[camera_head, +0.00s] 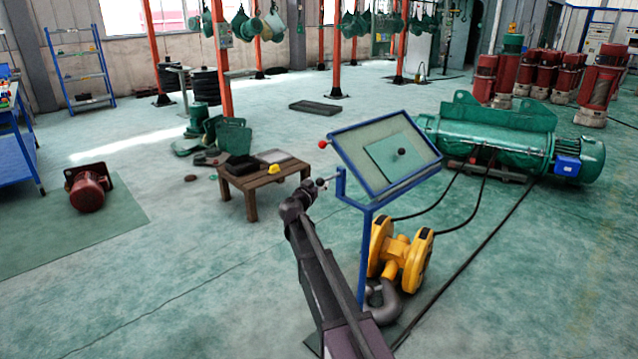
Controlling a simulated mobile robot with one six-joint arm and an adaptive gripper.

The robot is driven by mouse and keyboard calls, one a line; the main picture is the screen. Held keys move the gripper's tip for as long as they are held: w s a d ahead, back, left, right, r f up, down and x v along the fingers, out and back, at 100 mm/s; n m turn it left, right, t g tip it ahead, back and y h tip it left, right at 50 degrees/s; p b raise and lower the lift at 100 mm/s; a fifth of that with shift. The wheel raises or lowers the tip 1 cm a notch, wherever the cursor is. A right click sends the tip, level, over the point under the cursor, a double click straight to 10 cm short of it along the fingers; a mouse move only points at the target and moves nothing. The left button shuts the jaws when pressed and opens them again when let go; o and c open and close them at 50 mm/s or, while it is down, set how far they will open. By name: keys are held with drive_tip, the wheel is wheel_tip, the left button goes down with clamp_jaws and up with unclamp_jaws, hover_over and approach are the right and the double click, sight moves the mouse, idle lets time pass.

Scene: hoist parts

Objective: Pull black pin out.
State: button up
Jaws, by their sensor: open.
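A blue-framed tilted panel (345,150) stands on a blue post (366,245) in the middle of the view. A green plate (385,163) lies on its face. A small dark round knob, which looks like the black pin (401,152), stands out from this plate. A red ball-ended handle (322,144) sticks out at the panel's left edge. My gripper (322,184) is at the panel's lower left corner, beside a blue bracket (340,183), and apart from the black pin. It is small in view and open, with nothing seen between its fingers.
A wooden table (262,189) with a yellow object (274,169) stands left of my gripper. A large green hoist (490,140) lies at right, with cables across the floor. The floor at front left is clear.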

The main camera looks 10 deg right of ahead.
drive_tip(key=v, duration=1.1)
drive_tip(key=shift+s, duration=0.15)
drive_tip(key=s+d+f+n+g+y, duration=0.1)
drive_tip(key=s+d+f+g, duration=0.4)
drive_tip(key=s, duration=0.3)
drive_tip(key=s+d+f+g+y, duration=0.1)
drive_tip(key=s+d+f+g, duration=0.3)
drive_tip(key=s+f, duration=0.3)
drive_tip(key=s+a+f+n+g+y, duration=0.2)
drive_tip(key=s+f+n+g+y, duration=0.15)
drive_tip(key=s, duration=0.45)
drive_tip(key=s+a+f+n+g+y, duration=0.2)
drive_tip(key=s+f+y, duration=0.15)
drive_tip(key=s, duration=0.45)
wheel_tip(320, 180, up, 20)
drive_tip(key=s+y+p, duration=0.1)
drive_tip(key=s+p, duration=0.1)
drive_tip(key=p, duration=1.8)
drive_tip(key=shift+a+r+n+y, duration=0.2)
drive_tip(key=shift+a+n+y, duration=0.15)
drive_tip(key=shift+a, duration=0.1)
